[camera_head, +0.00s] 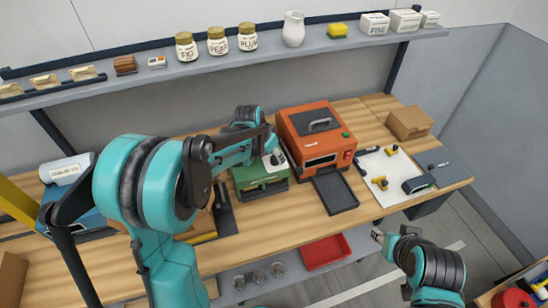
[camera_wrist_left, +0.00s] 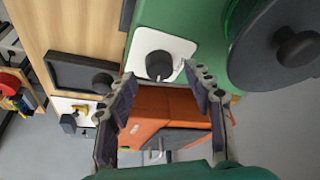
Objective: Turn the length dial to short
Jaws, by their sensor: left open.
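A green machine (camera_head: 262,187) stands on the wooden bench, left of an orange machine (camera_head: 318,135). In the left wrist view, a black round dial (camera_wrist_left: 159,65) sits on a white plate (camera_wrist_left: 178,43) on the green machine (camera_wrist_left: 205,15). My left gripper (camera_wrist_left: 159,75) is open, its two fingertips to either side of the dial as seen there. I cannot tell whether they touch it. In the head view my left arm and hand hide much of the dial area. My right gripper (camera_head: 377,236) is low in front of the bench, away from the machines; its jaws are too small to read.
A large dark round part (camera_wrist_left: 280,45) with a knob is close to the right finger. A dark tray (camera_head: 335,193) lies before the orange machine. A white mat (camera_head: 395,165) with small parts and a cardboard box (camera_head: 409,122) are at right. A red bin (camera_head: 325,252) is below.

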